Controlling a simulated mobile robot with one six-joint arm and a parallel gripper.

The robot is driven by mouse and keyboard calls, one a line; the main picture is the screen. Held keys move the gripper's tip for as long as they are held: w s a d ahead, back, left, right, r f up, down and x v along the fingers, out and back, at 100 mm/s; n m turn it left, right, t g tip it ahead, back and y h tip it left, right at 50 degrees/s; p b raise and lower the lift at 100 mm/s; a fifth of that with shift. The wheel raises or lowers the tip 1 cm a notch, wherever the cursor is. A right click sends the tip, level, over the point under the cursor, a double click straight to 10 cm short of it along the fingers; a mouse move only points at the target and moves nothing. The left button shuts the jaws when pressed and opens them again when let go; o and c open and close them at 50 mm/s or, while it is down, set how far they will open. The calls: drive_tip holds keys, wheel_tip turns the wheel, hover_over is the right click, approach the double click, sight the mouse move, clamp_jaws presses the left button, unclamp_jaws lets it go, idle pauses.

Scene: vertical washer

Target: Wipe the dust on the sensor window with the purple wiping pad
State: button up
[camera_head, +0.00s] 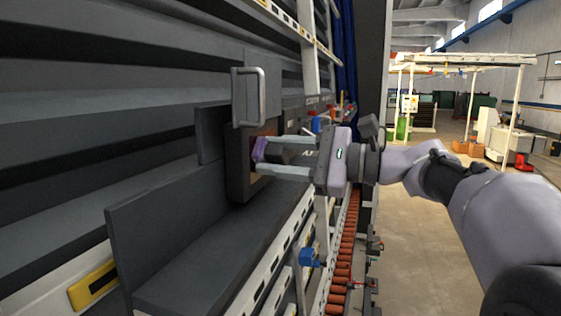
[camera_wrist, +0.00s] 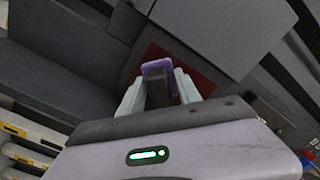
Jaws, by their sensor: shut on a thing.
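The purple wiping pad (camera_head: 260,149) is held between the fingers of my gripper (camera_head: 264,158), which is shut on it. The pad also shows in the wrist view (camera_wrist: 157,67) at the fingertips, with a dark block behind it between the fingers. The sensor window (camera_head: 266,130) is a reddish-brown panel in a dark frame on the washer's side. It also shows as a dark red surface in the wrist view (camera_wrist: 205,80). The pad is right at the window's face; I cannot tell whether it touches. The pad and fingers hide part of the window, and dust cannot be made out.
A door with a metal handle (camera_head: 262,96) stands open just above the window. A dark ledge (camera_head: 205,262) with an upright plate (camera_head: 160,225) lies below and nearer. A conveyor with orange rollers (camera_head: 343,262) runs beneath. The floor to the right is open.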

sight(261, 159)
drive_tip(key=shift+s+a+f+b, duration=0.1)
drive_tip(key=shift+s+a+b, duration=0.2)
drive_tip(key=shift+s, duration=0.25)
drive_tip(key=shift+s+a+f+b, duration=0.15)
drive_tip(key=shift+s+b, duration=0.1)
drive_tip(key=shift+s, duration=0.25)
drive_tip(key=shift+s+a+r, duration=0.15)
drive_tip(key=shift+s+r, duration=0.1)
drive_tip(key=shift+s, duration=0.15)
drive_tip(key=shift+w, duration=0.2)
drive_tip(key=shift+d+f, duration=0.1)
drive_tip(key=shift+d, duration=0.2)
drive_tip(key=shift+b+v, duration=0.65)
drive_tip(key=shift+v, duration=2.15)
drive_tip(key=shift+s+a, duration=0.1)
drive_tip(key=shift+s, duration=0.05)
drive_tip(key=shift+b+v, duration=0.3)
drive_tip(key=shift+v, duration=1.25)
